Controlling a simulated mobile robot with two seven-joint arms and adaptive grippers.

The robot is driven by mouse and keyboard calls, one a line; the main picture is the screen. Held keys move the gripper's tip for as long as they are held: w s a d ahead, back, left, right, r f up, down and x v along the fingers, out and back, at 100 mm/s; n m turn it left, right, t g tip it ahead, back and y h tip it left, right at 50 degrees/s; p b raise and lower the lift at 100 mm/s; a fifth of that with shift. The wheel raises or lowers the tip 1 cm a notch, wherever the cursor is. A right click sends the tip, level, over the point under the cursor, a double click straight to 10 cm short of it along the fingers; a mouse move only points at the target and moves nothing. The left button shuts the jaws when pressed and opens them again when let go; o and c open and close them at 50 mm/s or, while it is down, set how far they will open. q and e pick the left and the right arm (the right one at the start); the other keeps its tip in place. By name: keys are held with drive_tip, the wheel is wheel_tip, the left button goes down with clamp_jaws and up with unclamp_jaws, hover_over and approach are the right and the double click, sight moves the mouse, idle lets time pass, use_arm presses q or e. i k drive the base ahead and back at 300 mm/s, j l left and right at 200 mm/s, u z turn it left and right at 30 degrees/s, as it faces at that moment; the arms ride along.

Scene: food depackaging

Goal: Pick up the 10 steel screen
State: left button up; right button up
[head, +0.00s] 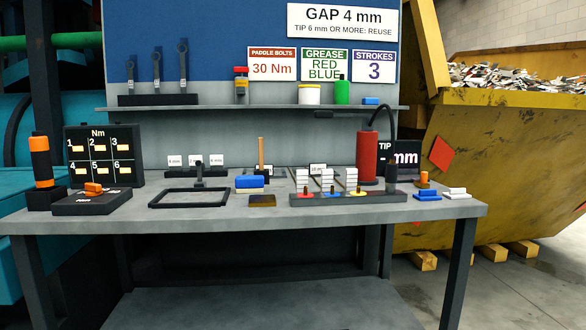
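No screen that I can clearly read as the 10 steel screen shows in the head view. Small white labels (195,161) stand at the back left of the workbench; their print is too small to read surely. Dark flat pieces lie just in front of the labels, too small to identify. A black rectangular frame (165,205) lies flat in front of them, and a small dark upright post (198,175) stands behind its middle. Neither of my grippers is in view.
The grey workbench (340,218) has bare room along its front edge. A numbered box (103,157) stands left. A blue block (249,182), a black tray (355,200) with white stacks and a red cylinder (367,155) stand centre to right. A yellow skip (470,180) is beyond.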

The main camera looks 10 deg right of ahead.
sight(314, 170)
drive_tip(key=i+l+u, duration=0.1)
drive_tip(key=l, duration=0.25)
drive_tip(key=i+l, duration=0.35)
drive_tip(key=i+l+u, duration=0.15)
drive_tip(key=l, duration=0.25)
drive_tip(key=i+l, duration=0.25)
drive_tip(key=l, duration=0.15)
drive_tip(key=i+l+u, duration=0.15)
drive_tip(key=l, duration=0.25)
